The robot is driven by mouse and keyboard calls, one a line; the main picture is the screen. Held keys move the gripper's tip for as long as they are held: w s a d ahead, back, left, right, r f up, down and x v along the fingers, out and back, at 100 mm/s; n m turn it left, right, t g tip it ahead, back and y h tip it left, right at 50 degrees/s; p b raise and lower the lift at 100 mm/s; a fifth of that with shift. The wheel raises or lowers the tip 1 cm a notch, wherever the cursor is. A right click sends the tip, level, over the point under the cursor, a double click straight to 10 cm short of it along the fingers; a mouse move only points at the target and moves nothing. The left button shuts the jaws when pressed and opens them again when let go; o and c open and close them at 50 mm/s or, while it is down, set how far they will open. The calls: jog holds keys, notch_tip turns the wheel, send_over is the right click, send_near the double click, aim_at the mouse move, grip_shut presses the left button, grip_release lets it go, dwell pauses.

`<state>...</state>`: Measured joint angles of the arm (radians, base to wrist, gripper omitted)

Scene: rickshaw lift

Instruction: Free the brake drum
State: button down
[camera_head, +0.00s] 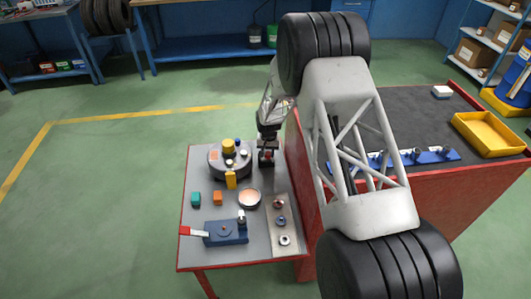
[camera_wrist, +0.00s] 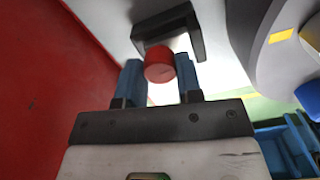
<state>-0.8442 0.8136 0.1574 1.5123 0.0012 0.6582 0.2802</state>
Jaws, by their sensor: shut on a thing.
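A dark grey round drum-like body (camera_head: 214,166), probably the brake drum, sits at the back of the small grey table (camera_head: 200,178). A yellow cap (camera_head: 228,145), a blue knob and pale knobs stand on it, with a yellow block (camera_head: 231,180) at its front edge. In the wrist view its grey curved side (camera_wrist: 268,62) shows at the right. My gripper (camera_head: 266,157) points down just right of it, by the table's back right corner. In the wrist view its blue fingers are shut on a red cylinder (camera_wrist: 159,64) beside a black bracket (camera_wrist: 168,22).
My wheeled body and a red-sided bench (camera_head: 455,190) with a yellow tray (camera_head: 490,135) stand right.

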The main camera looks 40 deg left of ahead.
aim_at(269, 153)
jog(key=shift+w+d, duration=0.15)
jog(key=c, duration=0.8)
grip_release()
jog(key=shift+r, duration=0.1)
jog(key=shift+r, duration=3.8)
